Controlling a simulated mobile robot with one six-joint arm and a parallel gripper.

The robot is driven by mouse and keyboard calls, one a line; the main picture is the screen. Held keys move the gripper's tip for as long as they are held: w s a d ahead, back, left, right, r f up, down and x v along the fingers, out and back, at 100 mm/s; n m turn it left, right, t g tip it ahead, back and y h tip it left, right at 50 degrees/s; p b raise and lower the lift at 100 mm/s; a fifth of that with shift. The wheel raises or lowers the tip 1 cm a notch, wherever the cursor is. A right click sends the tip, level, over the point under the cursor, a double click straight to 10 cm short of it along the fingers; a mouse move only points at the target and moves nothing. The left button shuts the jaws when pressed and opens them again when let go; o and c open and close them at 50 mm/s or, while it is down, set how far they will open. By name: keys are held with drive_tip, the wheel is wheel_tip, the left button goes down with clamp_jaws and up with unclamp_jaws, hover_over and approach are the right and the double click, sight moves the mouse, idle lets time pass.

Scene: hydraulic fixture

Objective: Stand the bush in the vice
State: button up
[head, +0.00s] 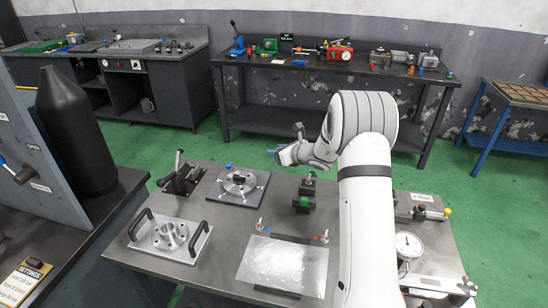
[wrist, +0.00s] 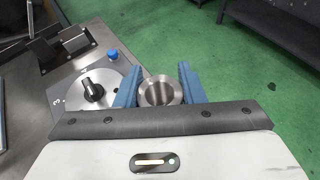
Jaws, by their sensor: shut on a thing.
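The bush (wrist: 160,91) is a short, shiny steel cylinder between the two blue fingers of my gripper (wrist: 158,88) in the wrist view. My gripper is shut on it. In the head view my gripper (head: 281,153) is above the back edge of the near table, and the bush cannot be made out there. A black lever device with block-like jaws (head: 180,180) stands at the table's back left; it looks like the vice, but I cannot be sure. It also seems to show at the upper left of the wrist view (wrist: 45,52), apart from my gripper.
A dial plate with a black knob (head: 238,186) lies between the lever device and my gripper. A flanged fixture with two handles (head: 171,237), a green-and-black block (head: 304,200) and a shiny plate (head: 284,266) are also on the table. Green floor lies behind.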

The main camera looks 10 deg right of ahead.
drive_tip(key=s+r+m+t+h, duration=0.1)
drive_tip(key=s+m+h, duration=0.2)
drive_tip(key=s, duration=1.5)
drive_tip(key=shift+d+r+t+h, duration=0.15)
drive_tip(key=shift+d+t+h, duration=0.15)
drive_tip(key=shift+t, duration=0.1)
